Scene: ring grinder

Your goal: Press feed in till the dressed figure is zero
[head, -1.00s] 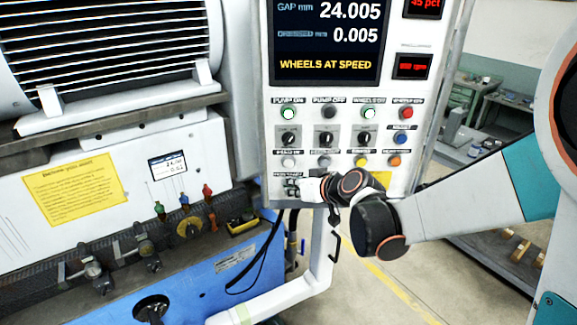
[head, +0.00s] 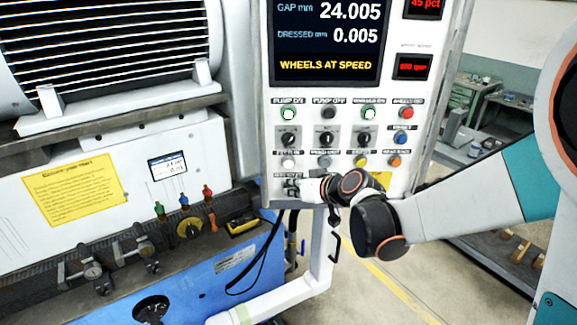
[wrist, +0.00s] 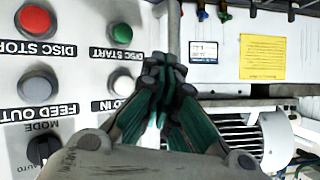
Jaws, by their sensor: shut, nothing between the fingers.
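The control screen (head: 327,40) in the head view reads GAP 24.005, DRESSED 0.005 and WHEELS AT SPEED. The white feed in button (head: 288,162) is at the left of its row on the panel. It also shows in the wrist view (wrist: 122,85), upside down, with its label partly hidden by my fingers. My gripper (head: 292,187) is shut and empty, just below that button in the head view. In the wrist view my gripper's fingertips (wrist: 163,72) lie just right of the button; I see no touch, and the distance to the panel is unclear.
The grey feed out button (wrist: 38,85) is beside feed in. The green disc start button (wrist: 120,33) and red disc stop button (wrist: 34,20) are close by.

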